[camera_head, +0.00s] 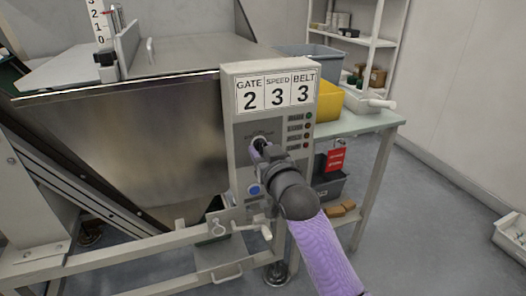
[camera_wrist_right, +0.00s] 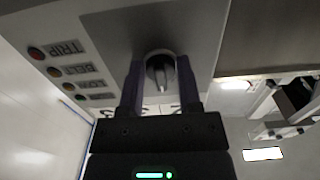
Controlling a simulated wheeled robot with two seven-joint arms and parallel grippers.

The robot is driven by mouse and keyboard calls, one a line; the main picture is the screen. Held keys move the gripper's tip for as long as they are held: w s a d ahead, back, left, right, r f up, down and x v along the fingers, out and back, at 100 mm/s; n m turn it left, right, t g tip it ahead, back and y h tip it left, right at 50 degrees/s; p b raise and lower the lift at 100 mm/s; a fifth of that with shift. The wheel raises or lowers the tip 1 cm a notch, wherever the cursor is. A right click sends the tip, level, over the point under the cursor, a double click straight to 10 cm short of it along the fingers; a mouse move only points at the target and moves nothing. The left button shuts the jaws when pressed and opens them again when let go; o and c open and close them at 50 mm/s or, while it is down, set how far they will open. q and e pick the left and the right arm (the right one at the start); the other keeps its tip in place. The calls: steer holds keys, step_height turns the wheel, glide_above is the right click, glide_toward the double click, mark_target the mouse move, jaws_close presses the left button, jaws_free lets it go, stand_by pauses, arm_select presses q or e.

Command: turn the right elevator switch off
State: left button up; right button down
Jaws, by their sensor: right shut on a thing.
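The grey control panel (camera_head: 297,165) stands at the right end of the metal hopper. Its round switch knob (camera_head: 260,138) is mostly hidden behind my gripper in the head view. My right gripper (camera_head: 262,149) is at the panel face, shut on this knob. In the right wrist view, the dark knob (camera_wrist_right: 160,72) with a pale pointer line sits between the two fingers of my right gripper (camera_wrist_right: 161,88). The lettering beside the knob is too small or covered to read. My left gripper is in neither view.
The panel shows GATE 2, SPEED 3, BELT 3 and several small lamps. A blue button (camera_head: 254,190) and a crank handle (camera_head: 266,232) lie below the knob. A table (camera_head: 375,121) with a yellow bin (camera_head: 329,101) stands behind, at right. The floor to the right is mostly clear.

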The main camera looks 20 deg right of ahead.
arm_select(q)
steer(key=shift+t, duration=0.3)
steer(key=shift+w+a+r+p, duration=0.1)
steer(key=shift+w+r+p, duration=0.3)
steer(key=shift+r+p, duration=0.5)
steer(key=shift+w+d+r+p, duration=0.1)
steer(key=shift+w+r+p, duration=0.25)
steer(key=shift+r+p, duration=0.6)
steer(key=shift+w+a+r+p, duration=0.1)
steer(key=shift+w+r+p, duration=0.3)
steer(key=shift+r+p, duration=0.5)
arm_select(e)
steer(key=shift+d+n, duration=0.2)
steer(key=shift+n, duration=4.4)
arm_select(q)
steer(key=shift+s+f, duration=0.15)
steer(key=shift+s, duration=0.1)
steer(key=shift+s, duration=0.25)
arm_select(e)
steer(key=shift+c, duration=1.4)
jaws_free()
steer(key=shift+s+r, duration=0.1)
